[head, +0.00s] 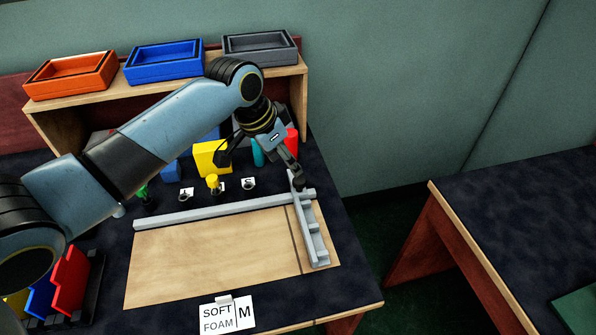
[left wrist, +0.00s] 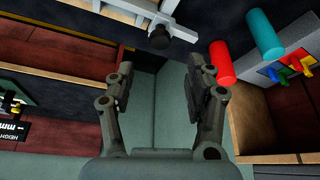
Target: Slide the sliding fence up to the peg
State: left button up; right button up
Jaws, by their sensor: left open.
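The grey stepped piece that looks like the sliding fence (head: 318,246) lies along the right side of a wooden board (head: 205,258). Its far end meets or nearly meets a long grey rail (head: 180,216) along the board's back edge. A small dark knob is near that far end, and a grey end with a dark round knob (left wrist: 159,37) shows in the left wrist view. A small yellow upright piece (head: 213,182) behind the rail may be the peg; I cannot be sure. My left gripper (head: 260,170) is open and empty, one finger near the fence's far end.
A red cylinder (left wrist: 221,62) and a teal cylinder (left wrist: 265,35) stand close behind the gripper. Orange (head: 70,75), blue (head: 165,61) and grey (head: 260,47) trays sit on the shelf. A label card (head: 228,314) is at the board's front. The board's top is clear.

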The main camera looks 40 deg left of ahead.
aim_at(299, 180)
pick_arm(q)
jog(key=x, duration=0.3)
jog(key=shift+d+f, duration=0.1)
jog(key=shift+f, duration=0.25)
jog(key=b+x, duration=0.1)
jog(key=x, duration=0.3)
jog(key=shift+w+f, duration=0.25)
jog(key=shift+f, duration=0.25)
jog(key=c, duration=0.5)
grip_shut()
pick_arm(e)
jog(key=shift+s+f, duration=0.3)
jog(key=shift+f, duration=0.35)
